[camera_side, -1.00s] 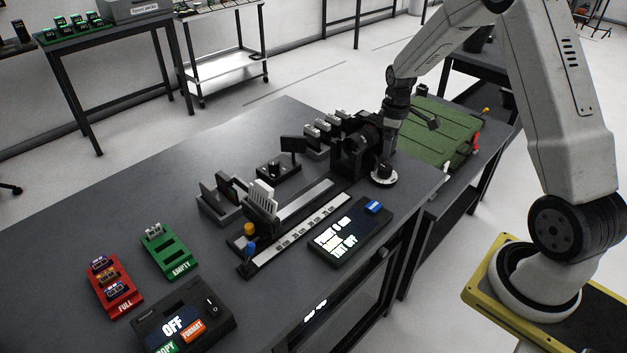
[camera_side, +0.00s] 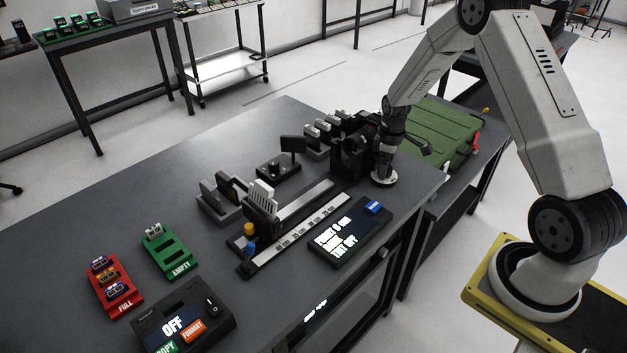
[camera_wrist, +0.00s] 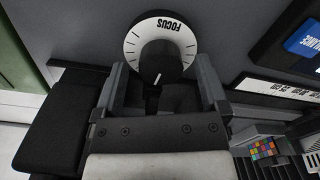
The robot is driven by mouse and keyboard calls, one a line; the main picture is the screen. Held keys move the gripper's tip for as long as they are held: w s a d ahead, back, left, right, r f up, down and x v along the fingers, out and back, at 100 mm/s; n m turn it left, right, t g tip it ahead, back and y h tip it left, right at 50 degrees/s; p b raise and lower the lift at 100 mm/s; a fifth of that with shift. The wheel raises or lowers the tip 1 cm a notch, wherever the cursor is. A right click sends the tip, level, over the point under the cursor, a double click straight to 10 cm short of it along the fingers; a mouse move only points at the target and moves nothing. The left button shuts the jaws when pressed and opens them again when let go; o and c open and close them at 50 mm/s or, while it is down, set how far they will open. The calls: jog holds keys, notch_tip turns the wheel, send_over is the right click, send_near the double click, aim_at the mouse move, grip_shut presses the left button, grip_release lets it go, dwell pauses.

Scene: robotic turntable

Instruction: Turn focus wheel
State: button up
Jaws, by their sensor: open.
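The focus wheel (camera_wrist: 160,62) is a black knob on a white dial marked FOCUS, seen at the top middle of the wrist view. Its white dial also shows in the side view (camera_side: 384,181), at the right end of the table. My gripper (camera_wrist: 165,88) is open, with one finger on each side of the knob's lower part in the wrist view. I cannot tell whether the fingers touch the knob. In the side view my gripper (camera_side: 385,165) is low over the dial and hides most of the knob.
A black camera-like device (camera_side: 350,160) stands just left of my gripper. A control panel with a lit screen (camera_side: 345,238) and a slide rail (camera_side: 300,232) lie nearer. A green case (camera_side: 435,130) is behind.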

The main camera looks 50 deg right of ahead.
jog(key=shift+f, duration=0.25)
grip_shut()
jog(key=shift+m, duration=0.5)
jog(key=m, duration=0.5)
jog(key=shift+m, duration=0.3)
jog(key=m, duration=0.6)
dwell(0.5)
